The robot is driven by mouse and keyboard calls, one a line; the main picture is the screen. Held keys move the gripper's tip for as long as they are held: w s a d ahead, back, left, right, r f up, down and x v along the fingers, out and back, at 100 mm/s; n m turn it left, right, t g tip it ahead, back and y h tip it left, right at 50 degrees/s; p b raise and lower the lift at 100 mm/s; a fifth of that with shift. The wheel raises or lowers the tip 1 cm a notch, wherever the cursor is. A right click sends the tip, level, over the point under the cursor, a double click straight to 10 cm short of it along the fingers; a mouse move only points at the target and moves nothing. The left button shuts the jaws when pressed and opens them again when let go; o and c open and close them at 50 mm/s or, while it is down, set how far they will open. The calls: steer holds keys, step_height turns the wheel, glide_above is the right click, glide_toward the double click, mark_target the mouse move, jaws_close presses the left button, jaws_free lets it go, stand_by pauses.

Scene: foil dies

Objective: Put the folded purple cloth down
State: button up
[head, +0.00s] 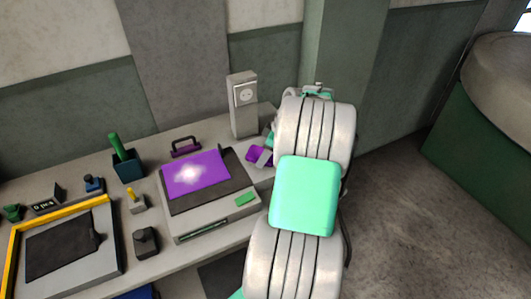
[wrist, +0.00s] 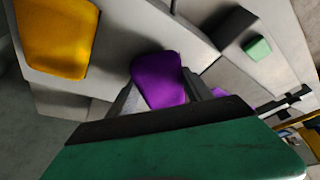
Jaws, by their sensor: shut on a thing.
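The folded purple cloth (head: 257,154) is held near the right end of the bench, just right of the flat press machine. It also shows in the wrist view (wrist: 159,80), between the two fingers of my gripper (wrist: 160,92). My gripper (head: 265,157) is shut on it, low over the pale bench top; I cannot tell whether the cloth touches the surface. In the head view my arm hides part of the gripper and the bench's right end.
The press (head: 210,218) has a shiny purple sheet (head: 195,174) on its dark pad. A grey socket post (head: 242,105) stands behind the cloth. In the wrist view, a yellow folded piece (wrist: 57,38) lies on the bench. A dark pen cup (head: 128,167) stands farther left.

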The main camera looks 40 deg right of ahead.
steer(key=shift+f+b, duration=0.4)
steer(key=shift+f, duration=0.25)
steer(key=shift+s+a+f+b, duration=0.15)
steer(key=shift+s+f+b, duration=0.1)
steer(key=shift+f+b, duration=0.15)
steer(key=o, duration=1.2)
steer(key=shift+f, duration=0.35)
steer(key=w+v, duration=0.1)
steer(key=v, duration=1.3)
steer(key=w+a+r+m, duration=0.1)
steer(key=w+a+r, duration=0.15)
steer(key=a, duration=0.65)
steer(key=w+a+r+m, duration=0.1)
steer(key=w+a, duration=0.2)
steer(key=a, duration=0.6)
steer(key=s+a+m, duration=0.1)
steer(key=s+a, duration=0.2)
steer(key=a, duration=0.2)
steer(key=s+a+f+m+h, duration=0.1)
steer(key=s+a, duration=0.3)
steer(key=a, duration=0.1)
steer(key=s+a+f+m+h+p, duration=0.1)
steer(key=s+a, duration=0.2)
steer(key=a, duration=0.2)
steer(key=shift+s+a+f+m, duration=0.2)
steer(key=shift+s+a+m, duration=0.1)
steer(key=shift+a, duration=0.1)
